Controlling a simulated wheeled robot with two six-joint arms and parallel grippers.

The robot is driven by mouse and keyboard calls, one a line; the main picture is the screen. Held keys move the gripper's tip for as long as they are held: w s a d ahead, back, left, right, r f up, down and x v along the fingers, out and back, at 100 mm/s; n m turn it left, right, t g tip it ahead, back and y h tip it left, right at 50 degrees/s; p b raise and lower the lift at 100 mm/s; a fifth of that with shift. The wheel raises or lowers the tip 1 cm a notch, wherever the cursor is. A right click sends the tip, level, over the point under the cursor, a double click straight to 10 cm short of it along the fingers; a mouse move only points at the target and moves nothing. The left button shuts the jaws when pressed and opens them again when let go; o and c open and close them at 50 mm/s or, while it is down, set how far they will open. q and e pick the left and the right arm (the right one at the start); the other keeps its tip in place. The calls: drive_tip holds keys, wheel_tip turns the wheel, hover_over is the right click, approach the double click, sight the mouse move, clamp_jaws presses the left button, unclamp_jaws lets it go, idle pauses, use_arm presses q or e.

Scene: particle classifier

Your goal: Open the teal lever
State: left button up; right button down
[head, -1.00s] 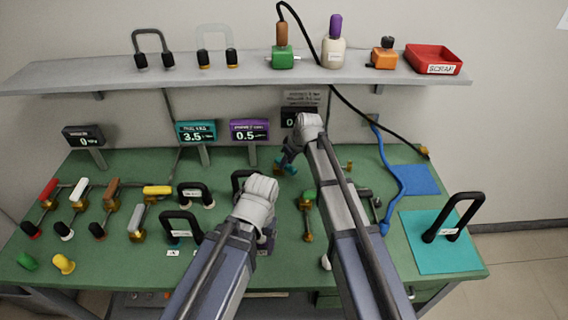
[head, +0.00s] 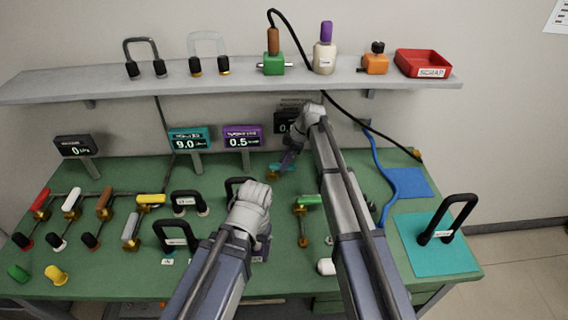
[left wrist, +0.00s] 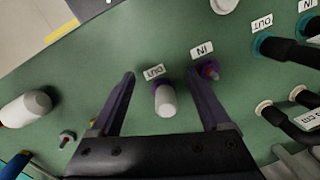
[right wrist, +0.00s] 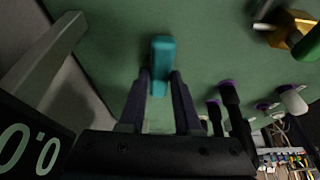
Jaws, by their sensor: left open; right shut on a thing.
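The teal lever (right wrist: 162,60) shows between my right gripper's fingertips in the right wrist view. My right gripper (right wrist: 160,80) is shut on its handle. In the head view the teal lever (head: 274,172) is small at the back of the green bench, partly hidden by my right gripper (head: 280,166). The teal display (head: 189,140) reads 9.0. My left gripper (left wrist: 168,82) is open, its fingers on either side of a white-capped plug (left wrist: 165,98), between labels on the bench. I cannot tell whether they touch it.
A purple display (head: 242,137) reads 0.5. A green-handled valve (head: 308,201) stands right of centre. Several coloured-handled valves are at the left. A black U-shaped hose (head: 450,217) stands on a teal mat at the right. A shelf (head: 220,83) spans the wall behind.

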drive_tip(key=shift+w+n, duration=0.2)
drive_tip(key=shift+n, duration=0.2)
drive_tip(key=c, duration=0.6)
unclamp_jaws()
drive_tip(key=p+v, duration=0.5)
drive_tip(key=shift+a+r, duration=0.1)
drive_tip(key=shift+r, duration=0.2)
use_arm(q)
wheel_tip(320, 180, up, 5)
drive_tip(key=shift+f, duration=0.2)
use_arm(e)
drive_tip(key=d, duration=1.2)
drive_tip(key=shift+w+d+f, duration=0.1)
drive_tip(key=shift+w+f, duration=0.05)
drive_tip(key=shift+f, duration=0.15)
